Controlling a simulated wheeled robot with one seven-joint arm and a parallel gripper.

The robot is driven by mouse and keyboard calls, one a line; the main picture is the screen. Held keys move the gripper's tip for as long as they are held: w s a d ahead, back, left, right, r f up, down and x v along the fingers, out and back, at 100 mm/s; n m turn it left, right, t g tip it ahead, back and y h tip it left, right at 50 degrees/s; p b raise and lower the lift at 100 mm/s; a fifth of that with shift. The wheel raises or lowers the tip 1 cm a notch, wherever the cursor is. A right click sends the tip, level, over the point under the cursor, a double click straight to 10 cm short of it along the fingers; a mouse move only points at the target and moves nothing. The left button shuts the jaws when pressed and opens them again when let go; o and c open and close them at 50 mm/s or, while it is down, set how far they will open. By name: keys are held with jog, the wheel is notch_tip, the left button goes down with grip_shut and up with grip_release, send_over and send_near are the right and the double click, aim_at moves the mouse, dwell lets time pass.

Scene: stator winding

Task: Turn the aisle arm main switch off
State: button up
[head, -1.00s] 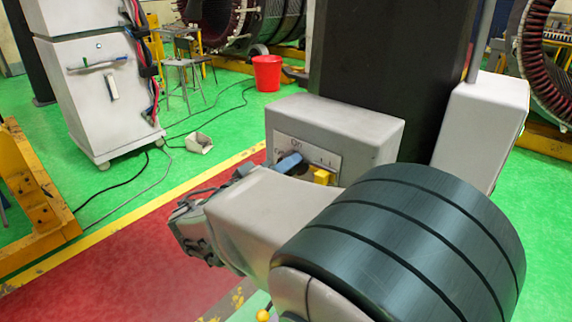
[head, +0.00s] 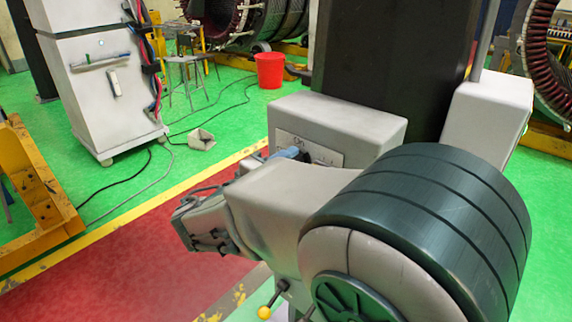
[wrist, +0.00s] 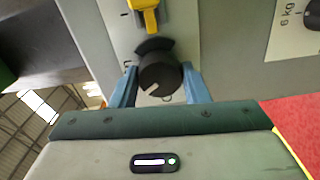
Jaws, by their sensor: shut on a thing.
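In the wrist view a round black knob (wrist: 158,74) with a pale notch sits on a light panel plate (wrist: 118,45). The blue fingers of my gripper (wrist: 159,70) are on either side of the knob, shut on it. A yellow handle (wrist: 147,14) is just beyond the knob on the same plate. In the head view the plate (head: 328,154) bears the word "On" and is on a grey box (head: 345,118).
In the wrist view another dark knob (wrist: 312,14) is at the right beside a "6 kg" label. In the head view a dark column (head: 385,60) rises behind the box. A white cabinet (head: 100,85) and red bucket (head: 269,70) stand on the green floor.

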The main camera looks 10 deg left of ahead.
jog(key=n+p, duration=0.5)
jog(key=n, duration=0.6)
jog(key=shift+n, duration=0.3)
dwell(0.4)
jog(key=o, duration=1)
jog(key=shift+c, duration=0.2)
jog(key=shift+s+a, duration=0.1)
jog(key=b+v, duration=0.3)
jog(key=v, duration=1)
jog(key=shift+s+a+b, duration=0.15)
jog(key=shift+s+b, duration=0.1)
jog(key=shift+b, duration=0.05)
jog(key=shift+f, duration=0.1)
